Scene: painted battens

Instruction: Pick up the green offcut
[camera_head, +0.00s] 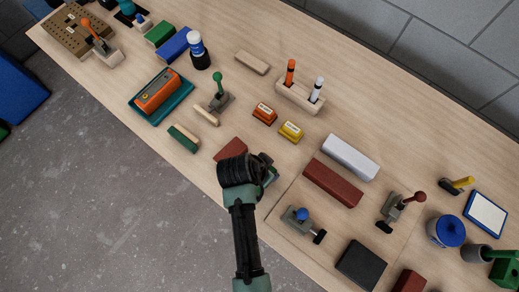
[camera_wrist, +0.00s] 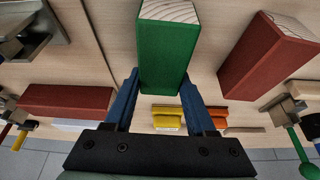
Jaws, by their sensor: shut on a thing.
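The green offcut (camera_wrist: 167,55) is a painted block with a bare wood end, in the upper middle of the wrist view. My gripper (camera_wrist: 160,82) has its two blue fingers against the block's sides and is shut on it. In the head view my gripper (camera_head: 268,172) is over the table near its front edge, and my wrist hides most of the held block. I cannot tell whether the block is clear of the table.
A dark red block (camera_head: 232,150) lies close beside my gripper; it also shows in the wrist view (camera_wrist: 268,55). An orange block (camera_head: 265,113) and a yellow block (camera_head: 291,132) lie behind.

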